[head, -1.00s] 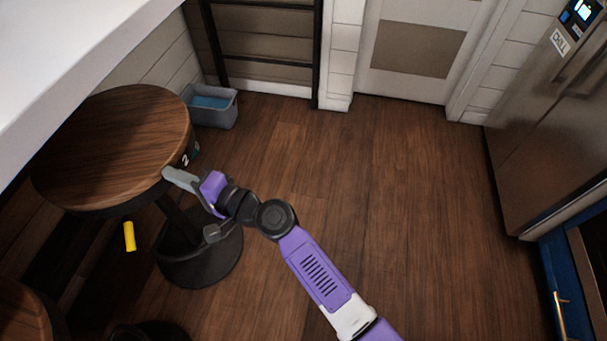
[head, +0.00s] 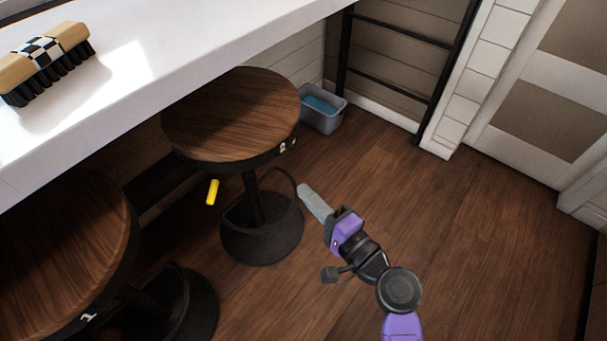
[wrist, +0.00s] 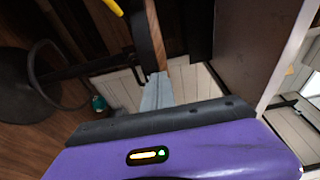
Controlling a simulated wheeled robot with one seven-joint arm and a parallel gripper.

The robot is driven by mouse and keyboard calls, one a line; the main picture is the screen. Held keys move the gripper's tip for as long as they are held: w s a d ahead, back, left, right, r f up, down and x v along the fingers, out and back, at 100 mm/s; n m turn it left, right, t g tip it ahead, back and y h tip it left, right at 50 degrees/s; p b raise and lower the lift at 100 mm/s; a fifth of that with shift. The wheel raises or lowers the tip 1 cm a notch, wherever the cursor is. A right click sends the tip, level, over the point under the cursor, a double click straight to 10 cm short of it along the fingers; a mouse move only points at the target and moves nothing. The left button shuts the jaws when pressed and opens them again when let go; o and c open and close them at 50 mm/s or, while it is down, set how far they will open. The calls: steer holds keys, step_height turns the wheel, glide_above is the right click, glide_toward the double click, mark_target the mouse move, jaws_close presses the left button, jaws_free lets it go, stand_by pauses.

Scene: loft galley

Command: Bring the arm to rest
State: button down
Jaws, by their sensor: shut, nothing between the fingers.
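My gripper (head: 312,200) is in the middle of the head view, to the right of the stool marked 2 (head: 232,112) and in front of its base in the picture. Its grey fingers are together with nothing between them. The purple arm reaches up from the bottom edge. In the wrist view the fingers (wrist: 157,92) also show closed, beyond my purple wrist housing.
A second stool (head: 62,250) marked 1 stands at lower left. A white counter (head: 190,62) runs above the stools, with a brush (head: 45,60) on it. A yellow object (head: 212,192) is beneath stool 2. A grey bin (head: 322,110) stands behind. Wooden floor (head: 480,220) at right is clear.

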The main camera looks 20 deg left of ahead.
steer(key=shift+d, duration=0.15)
steer(key=w+d+t+h, duration=0.2)
steer(key=d+t+h, duration=0.2)
steer(key=d, duration=0.3)
steer(key=s+d+f+t+h, duration=0.1)
steer(key=s+d+t+h, duration=0.1)
steer(key=s+d+h, duration=0.3)
steer(key=s+d+t+h, duration=0.1)
steer(key=s+d, duration=0.1)
steer(key=d, duration=0.5)
steer(key=s+d+r+n+h, duration=0.2)
steer(key=s+d, duration=0.3)
steer(key=s, duration=0.4)
steer(key=s+d+r+n+g+h, duration=0.15)
steer(key=s+d, duration=0.25)
steer(key=s, duration=0.5)
steer(key=s+d+r+n+h, duration=0.1)
steer(key=s+d+n+h, duration=0.3)
steer(key=s, duration=0.6)
step_height(320, 180, up, 16)
steer(key=m+y+p, duration=0.1)
steer(key=y+p, duration=0.1)
steer(key=p, duration=1.4)
steer(key=shift+w+d, duration=0.35)
steer(key=shift+d, duration=0.1)
